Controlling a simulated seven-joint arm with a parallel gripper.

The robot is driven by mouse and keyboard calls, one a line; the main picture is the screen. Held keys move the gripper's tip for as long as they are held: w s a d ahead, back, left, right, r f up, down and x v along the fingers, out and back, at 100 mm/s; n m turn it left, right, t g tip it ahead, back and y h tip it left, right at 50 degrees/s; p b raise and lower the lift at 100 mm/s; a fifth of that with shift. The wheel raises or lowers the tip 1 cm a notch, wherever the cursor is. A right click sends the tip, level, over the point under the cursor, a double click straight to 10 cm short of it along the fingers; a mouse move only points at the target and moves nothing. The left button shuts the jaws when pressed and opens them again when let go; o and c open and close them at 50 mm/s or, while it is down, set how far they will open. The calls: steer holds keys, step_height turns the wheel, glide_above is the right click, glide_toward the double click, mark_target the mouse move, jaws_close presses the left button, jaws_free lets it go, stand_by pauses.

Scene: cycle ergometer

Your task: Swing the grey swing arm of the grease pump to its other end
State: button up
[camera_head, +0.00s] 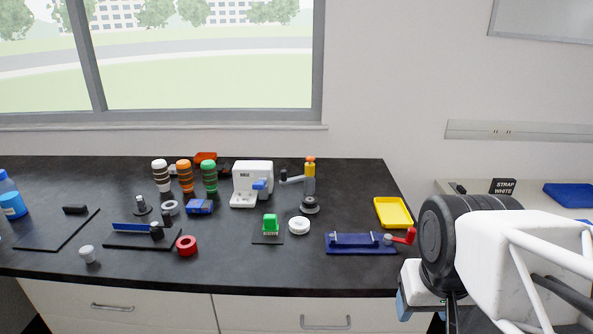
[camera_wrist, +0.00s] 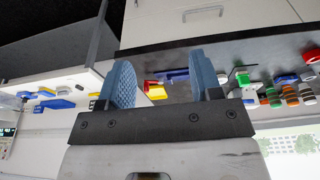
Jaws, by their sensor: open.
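The grease pump (camera_head: 309,186) stands upright toward the back of the dark bench in the head view, with a grey body, a yellow-orange top and a dark round base. Its grey swing arm (camera_head: 293,180) sticks out to the left and ends in a dark knob (camera_head: 284,174). My gripper (camera_wrist: 163,76) is open and empty, with its two blue fingers apart in the wrist view. In the head view it hangs at the lower right, beyond the bench's right end and well away from the pump. I cannot clearly pick out the pump in the wrist view.
A white machine (camera_head: 252,180) stands close left of the swing arm. A white disc (camera_head: 299,226) and a green block (camera_head: 270,224) lie in front. A blue fixture with a red handle (camera_head: 404,237) and a yellow tray (camera_head: 393,212) lie between pump and gripper.

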steer(key=shift+w+r, duration=0.2)
steer(key=shift+w, duration=0.15)
steer(key=shift+c, duration=0.3)
steer(key=w+a+r+n, duration=0.1)
steer(key=w+a+r, duration=0.15)
steer(key=w, duration=0.55)
steer(key=w+a+r, duration=0.1)
steer(key=w+r, duration=0.3)
steer(key=w, duration=0.4)
steer(key=n+g, duration=0.3)
glide_above(284, 170)
steer(key=s, duration=0.1)
steer(key=f, duration=1)
steer(key=shift+d+f, duration=0.15)
steer(key=shift+d, duration=0.1)
steer(key=shift+w+a+f, duration=0.35)
steer(key=shift+w, duration=0.1)
steer(key=shift+f, duration=0.1)
steer(key=shift+f, duration=3.75)
